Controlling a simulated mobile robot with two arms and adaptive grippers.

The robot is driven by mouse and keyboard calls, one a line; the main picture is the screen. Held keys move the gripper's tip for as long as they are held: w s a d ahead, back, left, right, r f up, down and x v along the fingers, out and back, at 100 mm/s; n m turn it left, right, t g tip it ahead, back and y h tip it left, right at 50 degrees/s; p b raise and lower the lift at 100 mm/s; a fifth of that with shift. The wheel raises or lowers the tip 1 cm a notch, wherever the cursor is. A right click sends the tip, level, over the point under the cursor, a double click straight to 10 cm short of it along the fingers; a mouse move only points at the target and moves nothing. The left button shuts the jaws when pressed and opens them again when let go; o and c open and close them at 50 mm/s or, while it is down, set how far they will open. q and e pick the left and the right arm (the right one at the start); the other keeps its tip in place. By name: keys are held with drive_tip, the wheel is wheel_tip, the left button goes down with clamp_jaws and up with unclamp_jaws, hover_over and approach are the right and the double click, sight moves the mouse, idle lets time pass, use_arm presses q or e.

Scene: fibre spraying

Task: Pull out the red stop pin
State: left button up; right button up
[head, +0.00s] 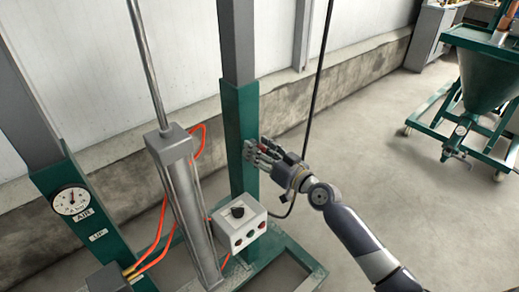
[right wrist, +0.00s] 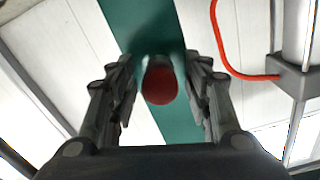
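The red stop pin (right wrist: 160,84) shows end-on in the right wrist view, in front of a green post (right wrist: 180,126). In the head view a small red spot of it (head: 263,148) shows among my fingers. My right gripper (head: 264,153) is at the side of the green post (head: 241,120). In the right wrist view its two fingers (right wrist: 160,88) stand on either side of the pin, with a gap between each finger and the pin. The pin's far end is hidden. My left gripper is out of view.
A control box (head: 238,226) with a black knob and buttons is below and left of the gripper. A grey cylinder (head: 184,195) with orange hoses stands to the left, beside a gauge (head: 72,201). A black cable hangs near my wrist. A green hopper (head: 487,80) stands far right.

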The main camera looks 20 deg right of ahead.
sight(264, 152)
clamp_jaws()
drive_tip(key=v, duration=0.4)
drive_tip(key=shift+s+d+f, duration=0.15)
drive_tip(key=shift+s, duration=0.15)
unclamp_jaws()
drive_tip(key=shift+o, duration=1.3)
drive_tip(key=shift+s+d, duration=0.1)
drive_tip(key=shift+s, duration=0.05)
drive_tip(key=v, duration=1.2)
